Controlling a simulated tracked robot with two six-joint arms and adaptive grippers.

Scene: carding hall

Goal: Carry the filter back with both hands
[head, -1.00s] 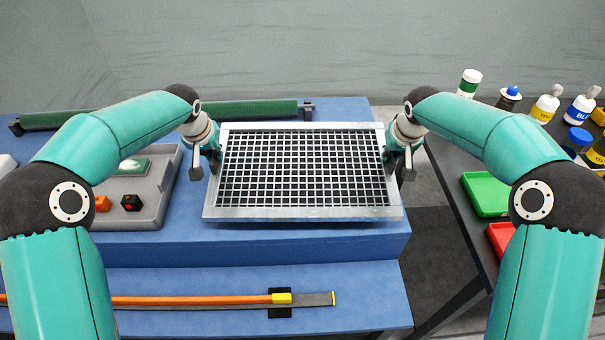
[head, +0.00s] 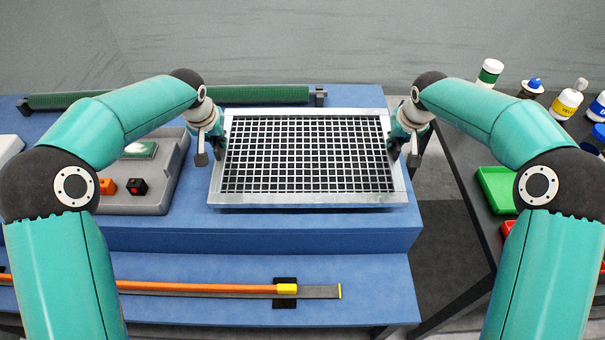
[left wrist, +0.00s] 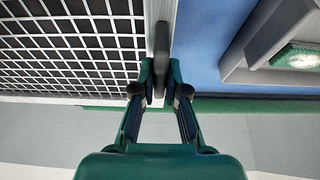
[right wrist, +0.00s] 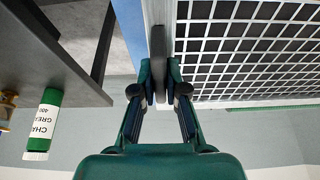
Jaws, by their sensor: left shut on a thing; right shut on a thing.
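The filter (head: 308,199) is a flat rectangular grey metal frame with a white wire grid over a dark inside. It is level over the blue machine top in the head view; I cannot tell whether it touches the top. My left gripper (head: 220,146) is shut on its left side, and the left wrist view shows the fingers (left wrist: 160,92) closed at the frame edge. My right gripper (head: 393,147) is shut on its right side, and the right wrist view shows the fingers (right wrist: 159,92) closed at that edge. Parts of both side rails are hidden behind the fingers.
A grey control panel (head: 165,185) with buttons is left of the filter. A green roller (head: 170,96) lies behind. An orange and grey strip (head: 200,288) lies on the lower blue step. A dark table (head: 470,170) with bottles and trays stands right, across a gap.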

